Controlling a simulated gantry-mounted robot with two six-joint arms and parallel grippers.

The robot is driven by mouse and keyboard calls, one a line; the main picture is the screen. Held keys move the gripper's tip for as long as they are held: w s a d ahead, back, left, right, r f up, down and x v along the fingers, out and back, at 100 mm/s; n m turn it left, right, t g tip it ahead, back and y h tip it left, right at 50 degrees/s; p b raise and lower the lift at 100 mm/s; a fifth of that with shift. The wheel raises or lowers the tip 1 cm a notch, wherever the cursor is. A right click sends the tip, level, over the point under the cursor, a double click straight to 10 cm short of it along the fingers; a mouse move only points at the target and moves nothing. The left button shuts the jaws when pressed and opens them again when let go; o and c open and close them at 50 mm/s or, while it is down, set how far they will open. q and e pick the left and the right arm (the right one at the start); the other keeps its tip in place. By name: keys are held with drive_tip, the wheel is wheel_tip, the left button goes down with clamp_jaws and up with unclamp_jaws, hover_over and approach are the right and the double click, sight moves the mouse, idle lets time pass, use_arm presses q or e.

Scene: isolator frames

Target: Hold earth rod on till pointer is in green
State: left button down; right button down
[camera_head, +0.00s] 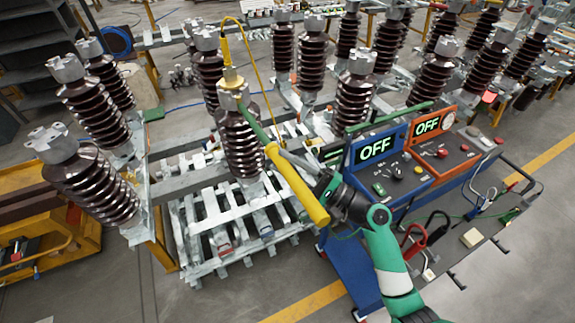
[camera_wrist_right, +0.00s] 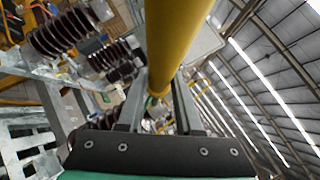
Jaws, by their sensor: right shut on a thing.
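The earth rod (camera_head: 297,186) has a thick yellow handle and a thinner green shaft. It slants up and left, and its far end overlaps the metal cap (camera_head: 232,80) of a brown ribbed insulator; I cannot tell for sure whether they touch. My right gripper (camera_head: 282,155) is shut on the rod near the top of the yellow handle. In the right wrist view the yellow rod (camera_wrist_right: 172,45) runs between the fingers. No pointer or green zone can be made out. My left gripper is out of view.
A blue control box (camera_head: 377,150) and an orange one (camera_head: 428,125), both displaying OFF, stand on a trolley at right. Several other brown insulators (camera_head: 95,185) stand around on metal frames. A yellow cable (camera_head: 258,85) hangs by the cap. Clear floor lies in front.

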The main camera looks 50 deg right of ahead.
drive_tip(key=shift+w+d, duration=0.25)
drive_tip(key=shift+w, duration=0.2)
idle(2.2)
idle(0.6)
drive_tip(key=shift+s+a, duration=0.1)
drive_tip(key=shift+s, duration=0.1)
drive_tip(key=shift+s+a+p, duration=0.35)
drive_tip(key=shift+s+a, duration=0.3)
drive_tip(key=shift+s, duration=0.8)
drive_tip(key=shift+s+a+p, duration=0.3)
drive_tip(key=shift+s+a, duration=0.3)
drive_tip(key=shift+s, duration=0.9)
drive_tip(key=shift+s+a+p, duration=0.35)
drive_tip(key=shift+s+a, duration=0.3)
drive_tip(key=shift+s, duration=0.8)
